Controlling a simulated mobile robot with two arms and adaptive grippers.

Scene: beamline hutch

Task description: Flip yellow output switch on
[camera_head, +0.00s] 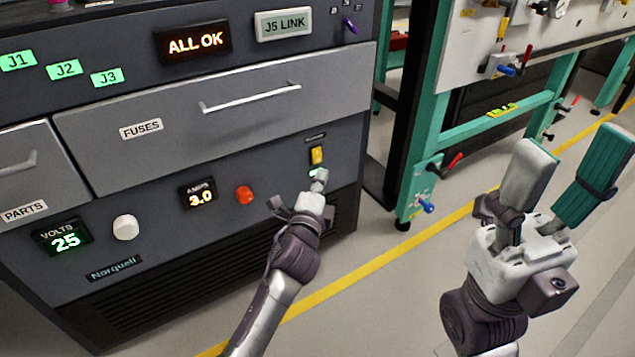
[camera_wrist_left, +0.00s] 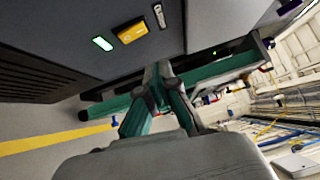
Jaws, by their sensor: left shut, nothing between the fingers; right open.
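The yellow output switch (camera_head: 317,154) sits on the lower right of the dark power-supply panel, with a lit green indicator (camera_head: 316,172) just below it. The switch also shows in the left wrist view (camera_wrist_left: 131,32), beside the glowing green indicator (camera_wrist_left: 103,43). My left gripper (camera_head: 319,180) is shut and empty, its fingertips just below the switch in the head view. In the wrist view its fingers (camera_wrist_left: 163,72) appear apart from the switch. My right gripper (camera_head: 572,147) is open and empty, well to the right of the panel.
A red knob (camera_head: 244,194) and a white knob (camera_head: 125,227) stick out of the panel to the left. The fuses drawer handle (camera_head: 250,97) protrudes above. A green frame (camera_head: 420,150) with red and blue valves stands to the right; floor lies between it and the cabinet.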

